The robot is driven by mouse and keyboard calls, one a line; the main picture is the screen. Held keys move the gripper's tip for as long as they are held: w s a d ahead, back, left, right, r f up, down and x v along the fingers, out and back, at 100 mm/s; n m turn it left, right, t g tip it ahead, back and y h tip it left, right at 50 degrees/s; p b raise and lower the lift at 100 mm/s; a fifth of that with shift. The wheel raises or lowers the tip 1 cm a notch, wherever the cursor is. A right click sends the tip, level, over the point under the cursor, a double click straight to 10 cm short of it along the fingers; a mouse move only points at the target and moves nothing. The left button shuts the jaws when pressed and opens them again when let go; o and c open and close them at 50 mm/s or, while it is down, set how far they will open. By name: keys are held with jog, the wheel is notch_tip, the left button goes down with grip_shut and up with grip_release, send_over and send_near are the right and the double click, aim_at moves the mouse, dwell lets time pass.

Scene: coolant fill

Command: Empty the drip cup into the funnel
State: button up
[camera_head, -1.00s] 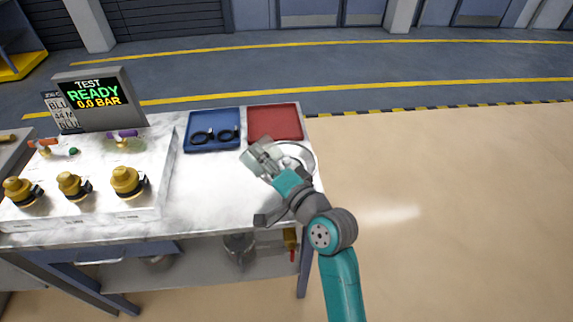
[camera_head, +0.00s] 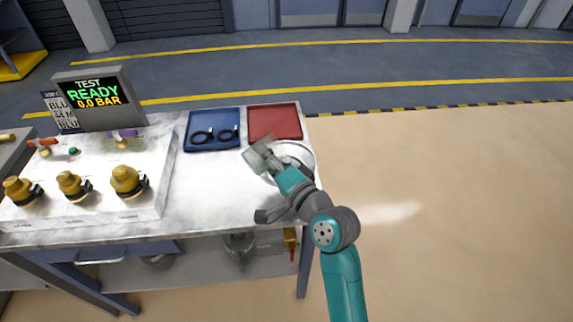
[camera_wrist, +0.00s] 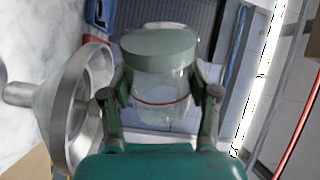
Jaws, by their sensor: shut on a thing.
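The drip cup (camera_head: 257,157) is a clear jar with a grey-green disc at one end and a red line around it. My gripper (camera_wrist: 163,95) is shut on its sides in the wrist view, where the cup (camera_wrist: 158,82) fills the space between the fingers. The cup is tilted well over beside and above the funnel. The metal funnel (camera_head: 303,153) is partly hidden behind my wrist in the head view. In the wrist view the funnel (camera_wrist: 72,105) is left of the cup, its wide rim facing right. I cannot make out the cup's mouth or any liquid.
A red tray (camera_head: 275,121) and a blue tray (camera_head: 212,145) with black rings lie at the table's back. A fixture with brass fittings (camera_head: 128,182) and a display (camera_head: 99,95) stand left. The table (camera_head: 215,205) is clear in the middle.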

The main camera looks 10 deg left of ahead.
jog(key=shift+w+d+r+m, duration=0.25)
jog(key=shift+w+d+m, duration=0.1)
jog(key=shift+m, duration=0.15)
dwell(0.3)
jog(key=shift+w+d+f+m, duration=0.15)
jog(key=shift+f+m, duration=0.25)
jog(key=shift+m, duration=0.5)
dwell(0.5)
jog(key=shift+r+n, duration=0.25)
jog(key=shift+n, duration=0.15)
jog(key=shift+s+a+n, duration=0.4)
jog(key=shift+n, duration=0.3)
jog(key=shift+s+a+f+n, duration=0.3)
jog(key=shift+s+a+n, duration=0.15)
jog(key=shift+n, duration=0.35)
jog(key=shift+d+r+n, duration=0.1)
jog(key=shift+r+n, duration=0.35)
jog(key=shift+n, duration=0.15)
jog(key=shift+w, duration=0.1)
jog(key=shift+f+n, duration=0.1)
jog(key=shift+n, duration=0.2)
